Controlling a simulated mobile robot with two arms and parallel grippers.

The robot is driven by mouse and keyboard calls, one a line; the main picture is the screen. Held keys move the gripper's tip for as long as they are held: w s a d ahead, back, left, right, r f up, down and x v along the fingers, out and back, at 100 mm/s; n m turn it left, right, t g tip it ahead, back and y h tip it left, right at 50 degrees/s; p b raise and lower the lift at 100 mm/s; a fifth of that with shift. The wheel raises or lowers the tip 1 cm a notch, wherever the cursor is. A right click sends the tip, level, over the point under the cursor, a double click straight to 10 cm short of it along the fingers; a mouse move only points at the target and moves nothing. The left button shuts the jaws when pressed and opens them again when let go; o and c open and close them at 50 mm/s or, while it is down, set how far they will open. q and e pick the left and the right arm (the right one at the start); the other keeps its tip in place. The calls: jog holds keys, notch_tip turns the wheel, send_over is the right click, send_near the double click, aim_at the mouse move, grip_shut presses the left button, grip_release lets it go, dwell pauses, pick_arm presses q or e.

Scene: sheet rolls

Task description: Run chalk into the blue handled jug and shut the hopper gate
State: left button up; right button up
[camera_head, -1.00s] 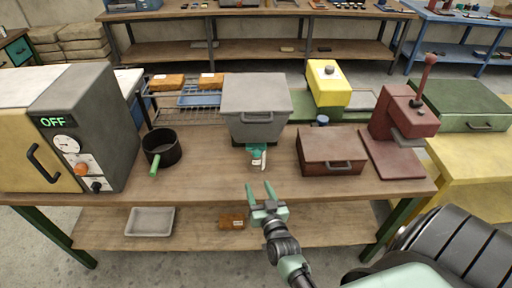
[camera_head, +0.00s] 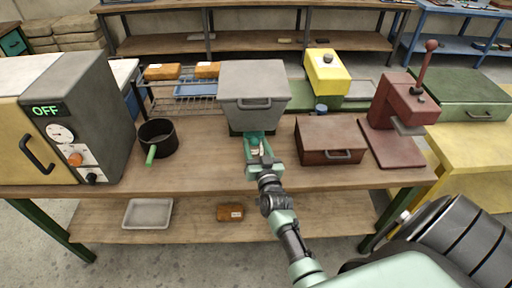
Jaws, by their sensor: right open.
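The grey hopper (camera_head: 253,84) with a handle on its front stands on the middle of the wooden bench (camera_head: 215,172). A small pale, tagged piece (camera_head: 257,150), perhaps its gate, hangs under its front. My right gripper (camera_head: 258,146) is open, with its green fingers reaching in around this piece; whether they touch it I cannot tell. A dark pot (camera_head: 158,135) with a green handle stands to the left. No blue handled jug shows clearly; a small blue thing (camera_head: 320,108) is partly hidden behind the brown box. Chalk is not visible. My left gripper is not in view.
A grey and yellow oven (camera_head: 85,115) reading OFF stands at the left. The brown box (camera_head: 330,139) and a red press (camera_head: 398,104) stand to the right. A wire rack (camera_head: 190,103) is behind. The bench front between pot and gripper is clear.

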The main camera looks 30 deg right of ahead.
jog(key=shift+c, duration=0.3)
grip_shut()
jog(key=shift+s, duration=0.1)
dwell(1.0)
